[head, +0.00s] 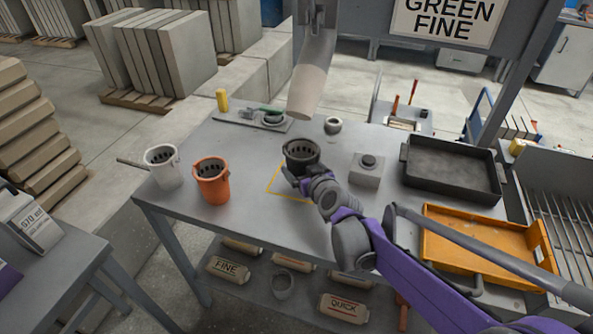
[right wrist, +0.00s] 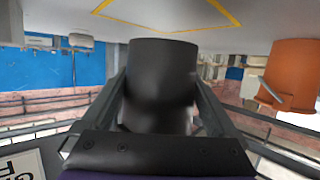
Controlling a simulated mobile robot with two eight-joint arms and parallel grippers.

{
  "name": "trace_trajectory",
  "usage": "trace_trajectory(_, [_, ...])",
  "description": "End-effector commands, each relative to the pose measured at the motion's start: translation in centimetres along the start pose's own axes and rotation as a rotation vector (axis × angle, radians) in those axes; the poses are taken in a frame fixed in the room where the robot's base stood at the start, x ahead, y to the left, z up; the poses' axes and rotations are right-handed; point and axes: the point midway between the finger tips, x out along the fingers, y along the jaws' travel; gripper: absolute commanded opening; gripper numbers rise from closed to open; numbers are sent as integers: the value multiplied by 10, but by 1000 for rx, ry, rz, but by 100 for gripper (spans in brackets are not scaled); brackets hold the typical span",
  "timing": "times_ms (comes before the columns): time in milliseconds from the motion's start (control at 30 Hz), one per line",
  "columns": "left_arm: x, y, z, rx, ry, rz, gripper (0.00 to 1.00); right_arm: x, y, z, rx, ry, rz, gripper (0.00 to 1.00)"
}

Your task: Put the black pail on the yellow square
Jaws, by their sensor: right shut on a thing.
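The black pail (head: 301,152) is upright, with a dark slotted inside, above the far part of the yellow square (head: 272,184). The square is a thin outline on the grey table, partly hidden by the pail and my right arm. My right gripper (head: 296,172) is shut on the pail from the near side. In the right wrist view, the pail (right wrist: 160,85) stands between the two fingers, and the yellow outline (right wrist: 170,29) shows past its end. I cannot tell whether the pail touches the table. My left gripper is not in view.
An orange pail (head: 212,182) and a white pail (head: 163,167) with a handle stand left of the square. A grey block with a knob (head: 367,170), a dark tray (head: 450,171) and an orange tray (head: 485,250) lie right. A chute (head: 313,80) hangs behind.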

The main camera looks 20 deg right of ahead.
Motion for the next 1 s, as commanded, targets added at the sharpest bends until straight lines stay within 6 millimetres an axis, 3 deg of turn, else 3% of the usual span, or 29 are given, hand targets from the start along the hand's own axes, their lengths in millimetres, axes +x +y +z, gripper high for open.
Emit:
trace_trajectory(100, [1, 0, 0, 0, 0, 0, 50, 16, 0, -6, 1, 0, 0, 35])
trace_trajectory(367, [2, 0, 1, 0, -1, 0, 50, 35, 0, -12, 0, 1, 0, 35])
trace_trajectory(567, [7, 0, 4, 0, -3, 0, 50, 44, 0, 20, 0, 0, 1, 35])
trace_trajectory(1000, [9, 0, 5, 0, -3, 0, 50, 45, 0, 26, 0, 0, 0, 35])
